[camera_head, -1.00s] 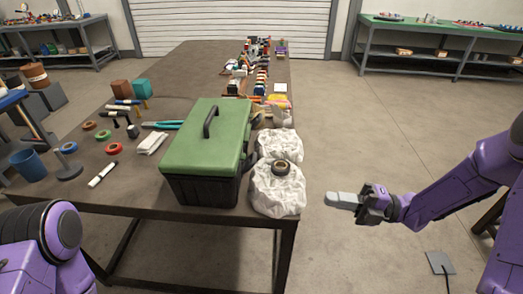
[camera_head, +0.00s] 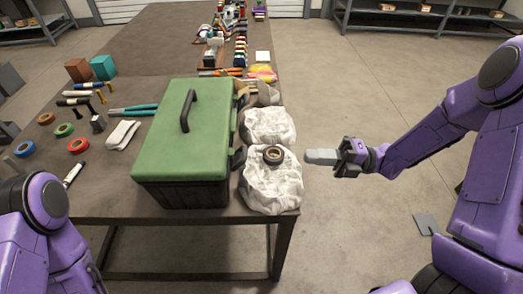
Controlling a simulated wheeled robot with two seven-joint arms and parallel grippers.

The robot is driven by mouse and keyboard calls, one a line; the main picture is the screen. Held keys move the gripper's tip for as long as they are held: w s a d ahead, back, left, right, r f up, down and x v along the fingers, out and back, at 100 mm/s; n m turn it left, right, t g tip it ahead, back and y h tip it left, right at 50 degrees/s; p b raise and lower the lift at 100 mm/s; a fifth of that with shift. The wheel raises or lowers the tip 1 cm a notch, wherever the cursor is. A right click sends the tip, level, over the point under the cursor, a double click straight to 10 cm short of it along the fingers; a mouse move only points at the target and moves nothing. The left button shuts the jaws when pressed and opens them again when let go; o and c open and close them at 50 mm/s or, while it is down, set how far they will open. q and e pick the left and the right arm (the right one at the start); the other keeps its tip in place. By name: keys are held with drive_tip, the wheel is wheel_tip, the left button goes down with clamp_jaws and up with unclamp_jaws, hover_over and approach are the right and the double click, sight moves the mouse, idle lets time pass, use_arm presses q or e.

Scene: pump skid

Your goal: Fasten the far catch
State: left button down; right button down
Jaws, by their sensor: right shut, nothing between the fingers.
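A toolbox (camera_head: 186,140) with a green lid, a black handle and a black lower body stands near the front edge of the table, its lid down. Dark catches show on its right side: the near catch (camera_head: 238,157) and, farther back, the far catch (camera_head: 242,93), partly hidden by the lid edge and cloth. I cannot tell whether either is fastened. My right gripper (camera_head: 322,157) is shut and empty, right of the table edge beside the white bags, pointing left.
Several tools and bottles stand behind.

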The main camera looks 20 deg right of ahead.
drive_tip(key=p+x, duration=0.4)
drive_tip(key=x, duration=0.9)
